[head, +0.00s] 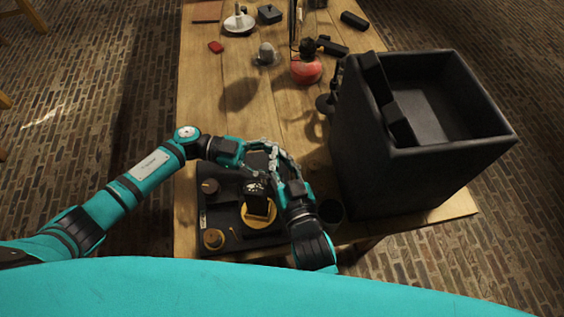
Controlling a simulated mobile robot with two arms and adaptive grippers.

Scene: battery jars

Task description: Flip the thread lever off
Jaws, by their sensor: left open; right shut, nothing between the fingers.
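A dark flat base (213,220) lies at the near end of the wooden table. It bears a black block on a yellow disc (258,215), a dark round knob (210,186) at its left and a small brass-coloured round part (213,239) at the near left corner. I cannot single out the thread lever; the grippers cover part of the base. My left gripper (259,181) is open over the middle of the base, behind the black block. My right gripper (271,148) is shut and empty, reaching over the base's far right part. Whether either touches anything is unclear.
A large open black box (370,165) stands close on the right. Beyond the base are a red round flask (306,71), a grey domed piece (266,52), a small red block (216,47) and a white dish (240,24). The table's left middle is clear.

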